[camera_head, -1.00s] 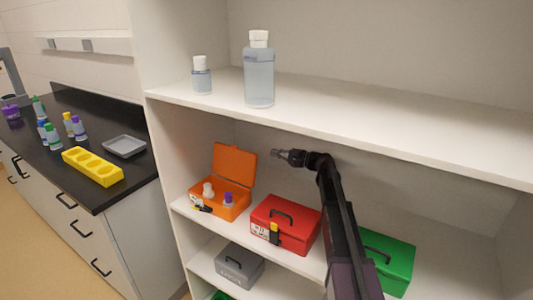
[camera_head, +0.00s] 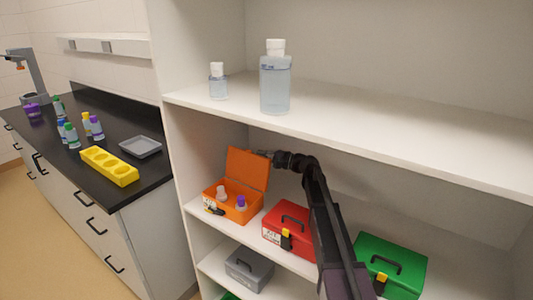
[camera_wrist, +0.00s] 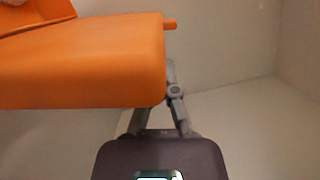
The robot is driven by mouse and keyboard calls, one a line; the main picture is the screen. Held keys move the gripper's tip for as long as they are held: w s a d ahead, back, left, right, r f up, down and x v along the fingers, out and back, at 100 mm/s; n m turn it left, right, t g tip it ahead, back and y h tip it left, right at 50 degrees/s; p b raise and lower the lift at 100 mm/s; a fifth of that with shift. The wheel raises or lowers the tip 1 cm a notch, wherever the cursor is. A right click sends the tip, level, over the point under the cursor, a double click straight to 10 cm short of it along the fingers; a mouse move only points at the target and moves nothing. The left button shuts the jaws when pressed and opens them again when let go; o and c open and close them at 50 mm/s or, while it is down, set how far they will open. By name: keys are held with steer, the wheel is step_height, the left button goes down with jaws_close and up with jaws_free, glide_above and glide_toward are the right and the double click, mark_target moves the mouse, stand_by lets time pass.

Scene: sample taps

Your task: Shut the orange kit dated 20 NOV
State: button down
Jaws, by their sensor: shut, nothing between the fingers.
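The orange kit (camera_head: 240,207) stands open on the middle shelf, with its lid (camera_head: 247,169) raised upright at the back. A white-capped bottle (camera_head: 222,192) and a purple-capped bottle (camera_head: 241,203) are inside it. A pale label on its front is too small to read. My gripper (camera_head: 264,154) is shut and empty at the upper right edge of the raised lid. In the wrist view the orange lid (camera_wrist: 90,62) fills the upper left, and my gripper (camera_wrist: 172,75) is close to its right end; whether they touch cannot be told.
A red kit (camera_head: 290,230) stands shut right of the orange one, below my arm. A green kit (camera_head: 390,265) is further right. A grey kit (camera_head: 249,269) sits on the shelf below. The upper shelf (camera_head: 400,135) with bottles lies above my gripper.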

steer(key=shift+s+a+r, duration=0.1)
steer(key=shift+s+a, duration=0.1)
steer(key=shift+a, duration=0.1)
stand_by(0.4)
